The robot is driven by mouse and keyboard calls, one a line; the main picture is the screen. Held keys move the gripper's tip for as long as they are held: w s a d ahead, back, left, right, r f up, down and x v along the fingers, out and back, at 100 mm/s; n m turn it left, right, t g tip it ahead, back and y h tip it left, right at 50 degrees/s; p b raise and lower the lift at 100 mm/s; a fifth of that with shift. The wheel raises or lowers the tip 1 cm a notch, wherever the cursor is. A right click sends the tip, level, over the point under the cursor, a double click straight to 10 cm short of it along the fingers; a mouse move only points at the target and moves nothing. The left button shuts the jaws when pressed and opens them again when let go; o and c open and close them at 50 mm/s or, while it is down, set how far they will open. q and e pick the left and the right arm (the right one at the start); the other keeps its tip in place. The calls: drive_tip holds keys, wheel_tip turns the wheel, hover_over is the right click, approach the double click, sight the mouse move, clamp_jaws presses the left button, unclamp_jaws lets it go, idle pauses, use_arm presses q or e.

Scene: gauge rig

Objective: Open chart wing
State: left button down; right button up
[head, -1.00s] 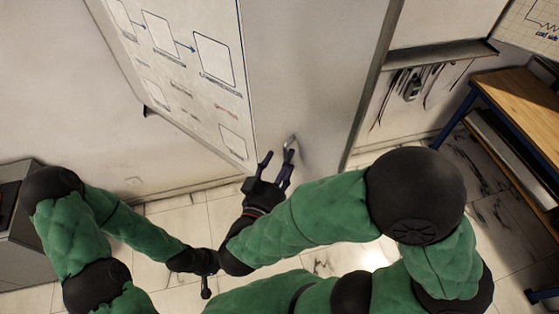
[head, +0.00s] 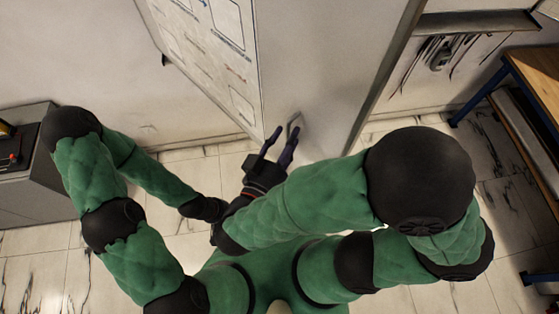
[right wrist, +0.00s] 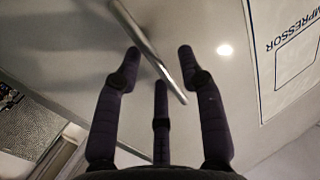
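The chart wing is a tall panel (head: 325,55), grey on the face towards me, with a slim metal handle (head: 294,122) low on it. The handle shows in the right wrist view as a slanted bar (right wrist: 150,45). My right gripper (head: 284,133) is open at the handle; in the right wrist view its dark fingers (right wrist: 160,65) stand spread, with the bar running between them. I cannot tell whether any finger touches it. My left arm ends in a black wrist near the right forearm; its gripper is hidden.
A white panel with a flow diagram (head: 205,60) adjoins the grey face on the left. A grey cabinet (head: 35,190) stands at far left. A wooden-topped bench (head: 535,80) and a wall rack of tools (head: 440,55) are on the right. Tiled floor lies clear between.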

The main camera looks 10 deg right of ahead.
drive_tip(key=shift+h, duration=0.3)
drive_tip(key=shift+s+d+v, duration=0.1)
drive_tip(key=shift+d+v, duration=0.05)
drive_tip(key=shift+v, duration=1.25)
drive_tip(key=shift+s+d+v, duration=0.15)
drive_tip(key=shift+v, duration=1.25)
